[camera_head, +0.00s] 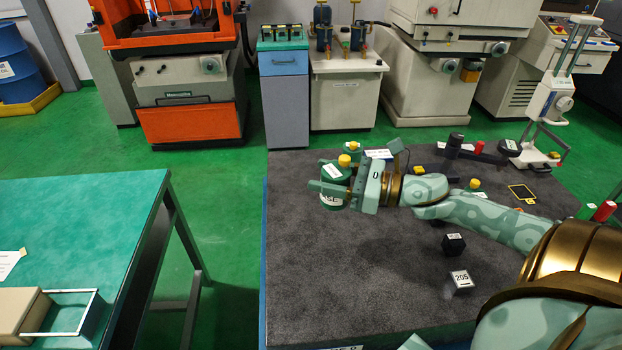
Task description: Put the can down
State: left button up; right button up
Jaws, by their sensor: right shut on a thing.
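The can (334,174) is dark green with a yellow cap and pale labels. It is upright near the far left part of the dark grey table (320,270). My right gripper (334,180) reaches in from the right and is shut on the can, with its fingers on either side of it. Whether the can's base touches the table or hangs above it cannot be told. My left gripper is not in view.
A black block (453,244) and a block marked 205 (461,281) stand right of centre. Small yellow, red and black items and a white stand (541,110) fill the far right. The table's front left is clear. A green bench (80,225) stands left, across a gap.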

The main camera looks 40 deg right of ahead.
jog(key=w+f+b, duration=0.1)
jog(key=w+f, duration=0.3)
jog(key=w+a+f+b, duration=0.1)
jog(key=w+f, duration=0.3)
jog(key=w+a+f+b, duration=0.1)
jog(key=w+f+b, duration=0.1)
jog(key=w+f, duration=0.2)
jog(key=shift+w+a+f, duration=0.15)
jog(key=shift+w+f, duration=0.15)
jog(key=shift+w, duration=0.05)
jog(key=shift+f, duration=0.15)
jog(key=o, duration=1.1)
jog(key=shift+o, duration=0.2)
